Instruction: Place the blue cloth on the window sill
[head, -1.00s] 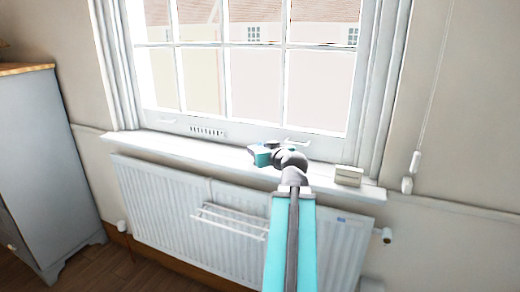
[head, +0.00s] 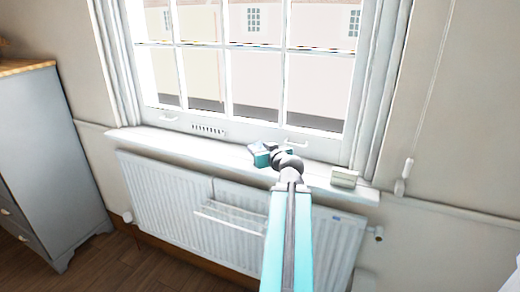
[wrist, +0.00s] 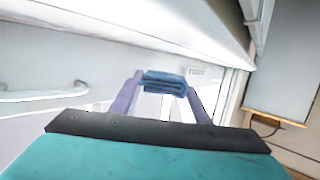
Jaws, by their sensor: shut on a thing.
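The blue cloth (wrist: 165,81) is a small folded bundle held between the two fingertips of my gripper (wrist: 164,88) in the wrist view. In the head view my gripper (head: 260,155) is over the white window sill (head: 205,148), near its middle, pointing left. The cloth is hidden behind my gripper there. The wrist view appears upside down, with the pale band of the sill (wrist: 130,20) along the top. I cannot tell whether the cloth touches the sill.
A small pale block (head: 344,178) sits at the sill's right end. A white radiator (head: 160,195) with a rack (head: 230,218) hangs below. A grey cabinet (head: 45,150) stands at the left. The sill left of my gripper is clear.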

